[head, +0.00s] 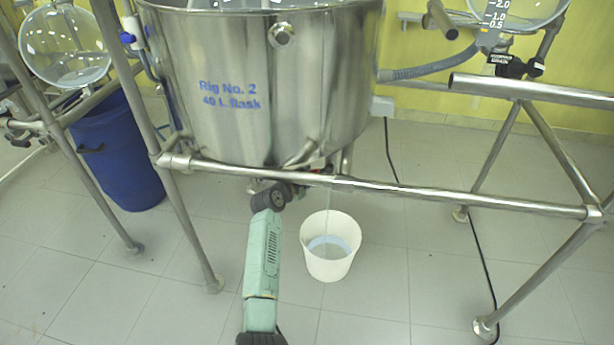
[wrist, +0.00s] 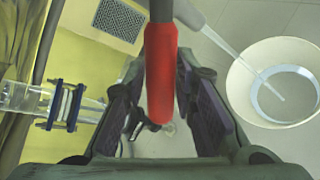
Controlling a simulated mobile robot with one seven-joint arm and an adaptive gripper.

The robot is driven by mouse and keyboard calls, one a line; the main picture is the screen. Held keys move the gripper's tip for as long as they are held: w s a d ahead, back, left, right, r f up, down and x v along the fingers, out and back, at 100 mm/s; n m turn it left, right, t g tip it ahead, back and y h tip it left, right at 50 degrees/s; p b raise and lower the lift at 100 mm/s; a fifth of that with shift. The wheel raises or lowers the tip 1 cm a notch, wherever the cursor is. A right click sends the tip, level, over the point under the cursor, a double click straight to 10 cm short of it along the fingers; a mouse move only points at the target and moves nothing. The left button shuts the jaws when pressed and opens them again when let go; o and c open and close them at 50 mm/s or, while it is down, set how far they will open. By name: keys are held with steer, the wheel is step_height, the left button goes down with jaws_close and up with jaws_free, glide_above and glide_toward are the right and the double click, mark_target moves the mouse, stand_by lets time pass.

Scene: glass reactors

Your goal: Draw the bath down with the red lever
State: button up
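The red lever (wrist: 160,75) shows in the wrist view, between the two fingers of my gripper (wrist: 160,95). The fingers stand apart, with narrow gaps seen on both sides of the lever. In the head view my gripper (head: 277,193) is under the steel bath (head: 270,90), marked "Rig No. 2", and the lever is hidden there. A thin stream (head: 328,200) falls from the bath's outlet into a white bucket (head: 317,262) on the floor. Pale liquid lies in the bucket. The bucket (wrist: 240,88) and outlet pipe (wrist: 193,14) also show in the wrist view.
A steel frame rail (head: 430,193) runs across just above my gripper, with legs at both sides. A blue bin (head: 118,160) stands at the left. A grey hose (head: 432,68) and a black cable (head: 470,222) are at the right. The floor around the bucket is clear.

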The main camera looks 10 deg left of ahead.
steer(key=shift+o, duration=1.4)
steer(key=shift+s, duration=0.1)
steer(key=shift+s+r, duration=0.1)
steer(key=shift+s, duration=0.1)
steer(key=s+a, duration=0.3)
steer(key=s, duration=0.9)
steer(key=shift+a, duration=0.3)
steer(key=shift+r, duration=0.15)
